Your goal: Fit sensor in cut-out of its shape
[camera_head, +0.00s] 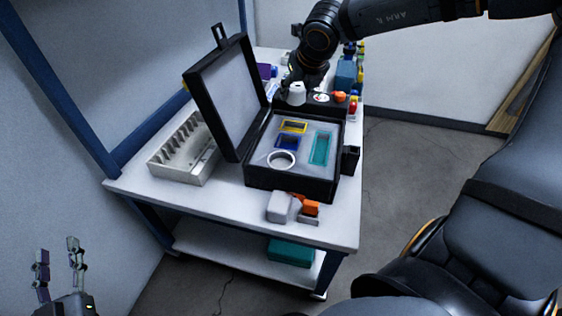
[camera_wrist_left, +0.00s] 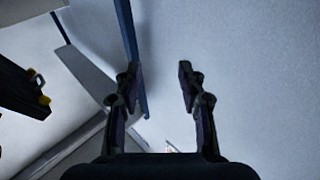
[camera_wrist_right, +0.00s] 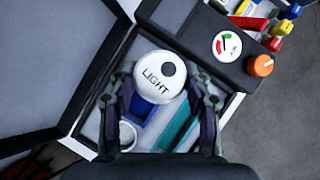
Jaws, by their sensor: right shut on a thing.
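My right gripper (camera_head: 300,82) is shut on a white round sensor (camera_wrist_right: 160,77) marked LIGHT, held above the far part of the open black case (camera_head: 290,184). The grey insert (camera_head: 265,141) in the case has a yellow-edged cut-out (camera_head: 293,126), a blue one (camera_head: 288,143), a long teal one (camera_head: 321,148) and a white-ringed round one (camera_head: 281,160). In the right wrist view, the sensor hides part of the insert; the white ring (camera_wrist_right: 127,135) shows below it. My left gripper (camera_head: 58,262) is open and empty, away from the table.
The case lid (camera_head: 228,95) stands open on the left. A pale slotted rack (camera_head: 184,150) stands left of it. A grey and orange object (camera_head: 280,207) lies in front. A dark panel with a gauge and orange knob (camera_wrist_right: 262,65) and several coloured items are behind the case.

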